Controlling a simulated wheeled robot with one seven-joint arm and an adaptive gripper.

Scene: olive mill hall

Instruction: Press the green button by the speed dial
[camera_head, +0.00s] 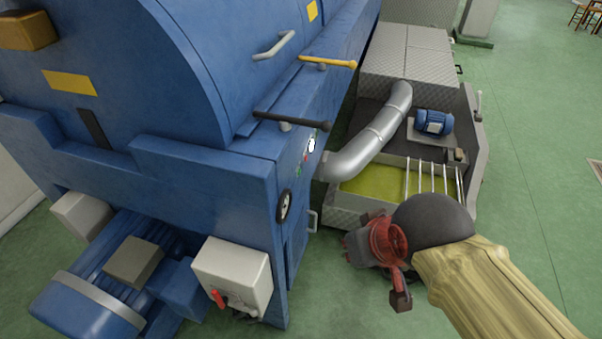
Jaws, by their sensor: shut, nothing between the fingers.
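The speed dial (311,144) looks like a small pale round piece on the narrow, steeply angled side face of the blue machine. A small green spot, which looks like the green button (298,171), sits below and left of it, with a small red spot between them. My gripper (352,246) is at the end of my arm, right of and below this panel, over the green floor. It is shut and empty, and appears apart from the machine. Its fingertips are small and partly hidden by the red wrist part.
The blue machine (215,180) has projecting bar handles, one black (292,120) and one yellow (327,61). A silver pipe (371,137) runs to a low vat (375,190) behind my gripper. Open floor (535,150) lies right.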

